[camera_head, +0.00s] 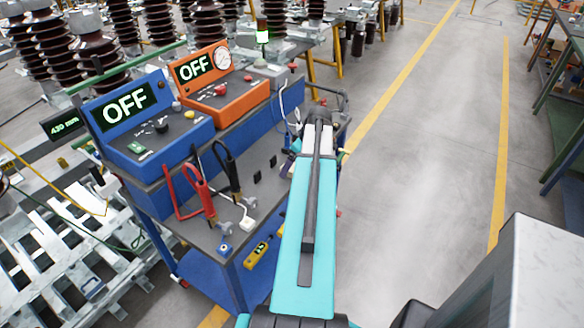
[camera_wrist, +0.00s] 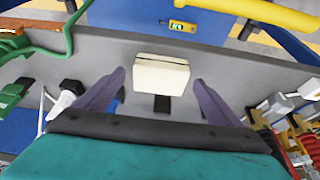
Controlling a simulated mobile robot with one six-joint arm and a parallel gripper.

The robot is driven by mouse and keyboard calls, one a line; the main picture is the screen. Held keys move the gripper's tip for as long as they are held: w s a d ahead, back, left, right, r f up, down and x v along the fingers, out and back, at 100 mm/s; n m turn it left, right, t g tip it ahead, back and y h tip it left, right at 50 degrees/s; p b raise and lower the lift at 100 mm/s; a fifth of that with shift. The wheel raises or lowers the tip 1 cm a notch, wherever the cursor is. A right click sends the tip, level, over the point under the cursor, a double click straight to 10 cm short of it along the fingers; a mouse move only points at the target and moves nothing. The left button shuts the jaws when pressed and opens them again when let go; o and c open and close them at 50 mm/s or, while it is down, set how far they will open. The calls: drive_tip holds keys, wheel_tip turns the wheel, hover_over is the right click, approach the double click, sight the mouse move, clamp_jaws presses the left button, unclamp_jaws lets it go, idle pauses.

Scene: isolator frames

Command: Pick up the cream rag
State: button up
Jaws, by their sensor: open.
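The cream rag (camera_wrist: 161,75) shows in the wrist view as a small folded, block-like piece on the grey bench top. My gripper (camera_wrist: 159,80) is open, with its two purple-grey fingers spread to the left and right of the rag. Gaps show between the rag and both fingers, and the rag lies around the level of the fingertips. How far above the bench the fingers are, I cannot tell. In the head view my teal arm reaches over the bench's right end; I cannot make out the rag or fingertips there.
The blue bench (camera_head: 262,150) carries a blue OFF unit (camera_head: 160,140), an orange OFF unit (camera_head: 225,95), and red (camera_head: 205,200) and black (camera_head: 232,175) clamps. In the wrist view, a green clamp (camera_wrist: 50,45) is left and tools (camera_wrist: 290,120) are right. Clear floor (camera_head: 425,130) lies right.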

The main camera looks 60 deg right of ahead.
drive_tip(key=shift+c, duration=0.2)
drive_tip(key=c, duration=1.1)
drive_tip(key=shift+r, duration=0.15)
drive_tip(key=shift+r+b, duration=0.75)
drive_tip(key=shift+r, duration=0.9)
drive_tip(key=s+a+b, duration=0.7)
drive_tip(key=a+b, duration=0.3)
drive_tip(key=a, duration=0.1)
drive_tip(key=shift+s+r, duration=0.35)
drive_tip(key=shift+r, duration=0.05)
drive_tip(key=b, duration=0.3)
drive_tip(key=shift+s+a, duration=0.2)
drive_tip(key=shift+a, duration=0.15)
